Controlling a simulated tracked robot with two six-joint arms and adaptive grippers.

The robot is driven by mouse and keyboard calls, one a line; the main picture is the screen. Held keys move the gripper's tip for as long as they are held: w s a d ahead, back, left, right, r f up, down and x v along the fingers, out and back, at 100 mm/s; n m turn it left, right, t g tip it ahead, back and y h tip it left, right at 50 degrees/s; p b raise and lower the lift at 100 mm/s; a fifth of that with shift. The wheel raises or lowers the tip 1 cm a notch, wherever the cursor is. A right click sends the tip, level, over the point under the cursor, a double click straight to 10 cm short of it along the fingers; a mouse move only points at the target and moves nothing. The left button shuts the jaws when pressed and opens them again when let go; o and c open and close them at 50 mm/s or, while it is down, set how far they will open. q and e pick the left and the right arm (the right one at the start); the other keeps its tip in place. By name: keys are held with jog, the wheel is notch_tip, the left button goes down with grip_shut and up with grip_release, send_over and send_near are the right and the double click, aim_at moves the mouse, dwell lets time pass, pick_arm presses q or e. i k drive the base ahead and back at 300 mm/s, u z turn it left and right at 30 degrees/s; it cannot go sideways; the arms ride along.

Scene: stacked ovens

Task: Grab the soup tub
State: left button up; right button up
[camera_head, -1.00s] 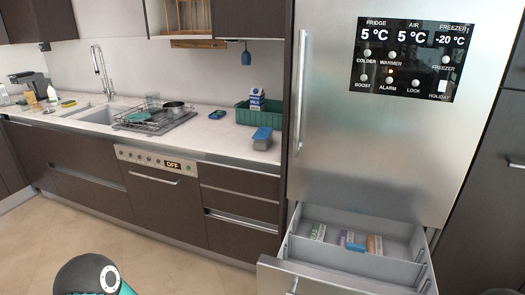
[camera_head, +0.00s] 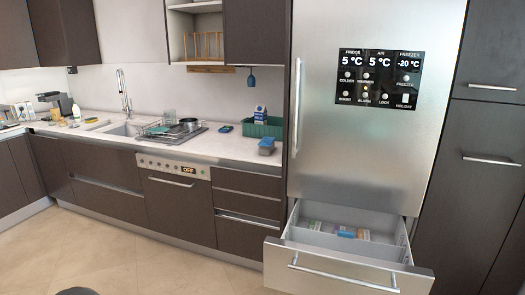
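A small tub with a blue lid (camera_head: 266,146) stands on the counter near the fridge, just in front of a green crate. A small blue item (camera_head: 346,232) lies in the open freezer drawer (camera_head: 335,270) between flat packs. I cannot tell from their labels which of these is the soup tub. Neither of my grippers is in view. Only a dark rounded piece, perhaps part of my arm, shows at the bottom left edge.
The drawer juts out below the fridge door (camera_head: 360,150). The green crate (camera_head: 262,128) holds a blue and white carton (camera_head: 260,112). A dish rack (camera_head: 171,133) stands beside the sink (camera_head: 128,129). The tiled floor (camera_head: 150,250) before the counter is clear.

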aim_at(264, 151)
jog(key=u, duration=0.45)
jog(key=i, duration=0.95)
jog(key=u, duration=0.9)
jog(key=i, duration=1.4)
jog(key=z, duration=0.6)
jog(key=i, duration=0.85)
jog(key=z, duration=0.5)
jog(key=k, duration=0.5)
jog(key=z, duration=0.2)
jog(key=i, duration=0.5)
